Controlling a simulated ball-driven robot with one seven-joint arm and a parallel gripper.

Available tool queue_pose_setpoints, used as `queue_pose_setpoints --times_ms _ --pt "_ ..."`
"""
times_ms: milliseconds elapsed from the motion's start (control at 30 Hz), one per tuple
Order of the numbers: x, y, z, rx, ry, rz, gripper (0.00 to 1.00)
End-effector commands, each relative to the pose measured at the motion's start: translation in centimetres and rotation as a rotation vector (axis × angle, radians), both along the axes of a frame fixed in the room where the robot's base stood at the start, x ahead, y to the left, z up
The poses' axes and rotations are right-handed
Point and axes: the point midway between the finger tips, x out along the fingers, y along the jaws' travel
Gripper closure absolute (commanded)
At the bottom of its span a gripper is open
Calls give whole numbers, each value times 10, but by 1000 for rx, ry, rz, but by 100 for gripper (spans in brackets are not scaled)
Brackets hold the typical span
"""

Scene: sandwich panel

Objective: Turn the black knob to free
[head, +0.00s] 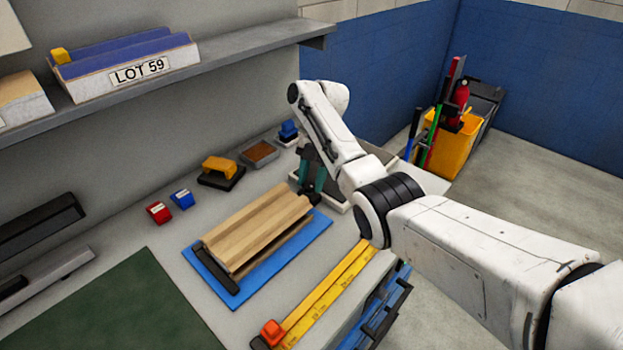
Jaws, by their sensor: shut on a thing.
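My gripper (312,186) points down at the far right corner of the blue base plate (312,240). Its greenish fingers are shut on a small dark thing at their tips, which looks like the black knob (313,198). The fingers cover most of the knob, so I cannot read its setting. A light wooden panel (258,228) lies on the blue plate beside the gripper, with a black bar (221,271) along its near left end.
A yellow level or rule (325,297) with an orange end piece lies at the front edge. Red (159,212) and blue (182,199) blocks, a yellow-handled tool (221,170) and a brown block (260,153) stand behind. A shelf (250,55) overhangs the bench.

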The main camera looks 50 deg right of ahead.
Motion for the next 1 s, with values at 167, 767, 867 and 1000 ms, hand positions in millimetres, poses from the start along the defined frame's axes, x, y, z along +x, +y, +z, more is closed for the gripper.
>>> queue_pose_setpoints --times_ms 167,767,867,1000 --pt "1 1 1 1 -2 2 52" --pt "1 -5 14 -1 0 -1 33" --pt "3 -11 32 -2 -1 -1 33" --pt "5 -21 58 -2 0 -2 33"
